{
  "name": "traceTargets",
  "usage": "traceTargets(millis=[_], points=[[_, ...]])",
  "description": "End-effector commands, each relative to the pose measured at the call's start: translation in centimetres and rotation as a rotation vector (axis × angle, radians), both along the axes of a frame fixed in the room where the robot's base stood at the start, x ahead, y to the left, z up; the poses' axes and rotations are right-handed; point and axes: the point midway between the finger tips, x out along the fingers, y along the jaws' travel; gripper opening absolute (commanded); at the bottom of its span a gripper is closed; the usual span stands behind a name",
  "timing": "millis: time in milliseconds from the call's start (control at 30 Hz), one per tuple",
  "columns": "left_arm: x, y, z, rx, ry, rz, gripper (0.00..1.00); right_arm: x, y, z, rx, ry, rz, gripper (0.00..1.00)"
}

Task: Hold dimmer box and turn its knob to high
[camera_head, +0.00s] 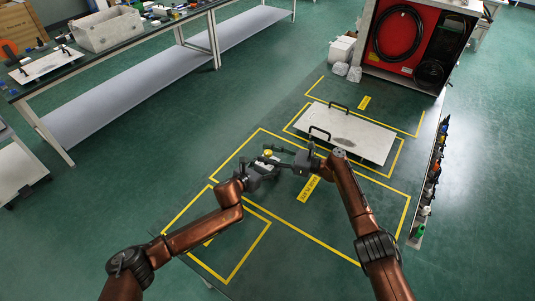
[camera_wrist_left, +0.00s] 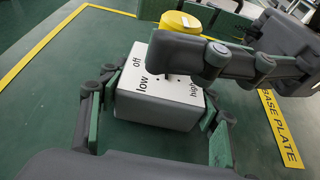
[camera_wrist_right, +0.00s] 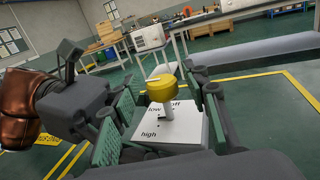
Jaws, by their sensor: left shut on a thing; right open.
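The dimmer box is a white block marked off, low and high; it shows in the left wrist view (camera_wrist_left: 150,108) and right wrist view (camera_wrist_right: 182,132). Its yellow knob (camera_wrist_right: 161,89) stands on a pale stem above the labelled face; it also shows in the head view (camera_head: 267,152). My left gripper (camera_wrist_left: 158,128) is shut on the box, with a finger at each side. My right gripper (camera_wrist_right: 162,122) is open, its fingers spread on either side of the knob and apart from it. I cannot tell which mark the knob points to.
A row of tools (camera_head: 432,175) lines the right edge. A workbench (camera_head: 150,45) stands at the far left.

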Motion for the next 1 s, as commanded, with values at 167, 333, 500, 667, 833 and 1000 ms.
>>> traceTargets(millis=[167, 333, 500, 667, 833, 1000], points=[[0.0, 0.1, -0.3, 0.002, 0.005, 0.003, 0.26, -0.1, -0.6, -0.1, 0.000, 0.000, -0.001, 0.42], [0.0, 0.2, -0.3, 0.002, 0.005, 0.004, 0.26, -0.9, -3.1, -0.2, 0.000, -0.001, -0.003, 0.42], [0.0, 0.2, -0.3, 0.002, 0.005, 0.004, 0.26, -2.1, -6.6, -0.3, -0.001, -0.001, -0.003, 0.42], [0.0, 0.2, -0.3, 0.002, 0.005, 0.004, 0.26, -3.0, -9.3, -0.3, -0.001, -0.001, -0.002, 0.42], [0.0, 0.2, -0.3, 0.003, 0.004, 0.004, 0.26, -3.5, -11.0, -0.3, 0.000, -0.001, -0.001, 0.42], [0.0, 0.2, -0.3, 0.003, 0.004, 0.004, 0.26, -3.7, -11.5, -0.3, 0.000, 0.000, 0.000, 0.42]])
